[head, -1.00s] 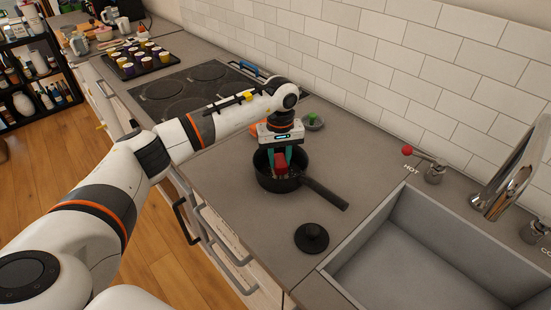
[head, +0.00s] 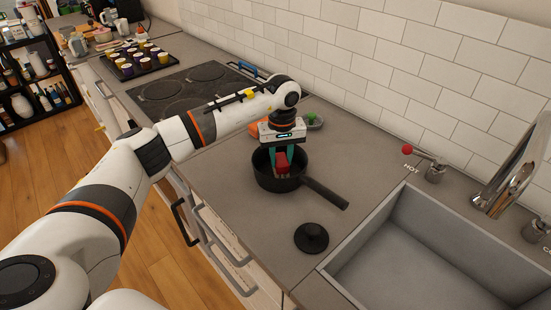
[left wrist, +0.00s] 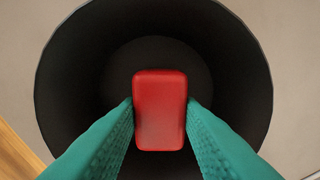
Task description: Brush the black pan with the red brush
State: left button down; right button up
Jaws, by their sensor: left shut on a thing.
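The black pan (head: 262,179) stands on the grey counter with its handle (head: 326,193) pointing to the lower right. My left gripper (head: 281,164) points down into the pan, its teal fingers shut on the red brush (head: 282,161). In the left wrist view, the red brush (left wrist: 160,110) sits between the two teal fingertips, over the inside of the pan (left wrist: 80,60). The underside of the brush is hidden there, so I cannot tell whether it touches the pan's bottom. My right gripper is not in view.
A black lid (head: 311,238) lies in front of the pan. A small dish with a green item (head: 314,121) and an orange thing (head: 259,127) sit behind. The cooktop (head: 187,92) is further left.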

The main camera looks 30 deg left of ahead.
pick_arm(q)
jog(key=shift+s+a, duration=0.8)
jog(key=shift+a, duration=0.1)
jog(key=shift+w+d, duration=0.85)
jog(key=shift+d, duration=0.1)
jog(key=shift+r, duration=0.1)
jog(key=shift+r, duration=0.85)
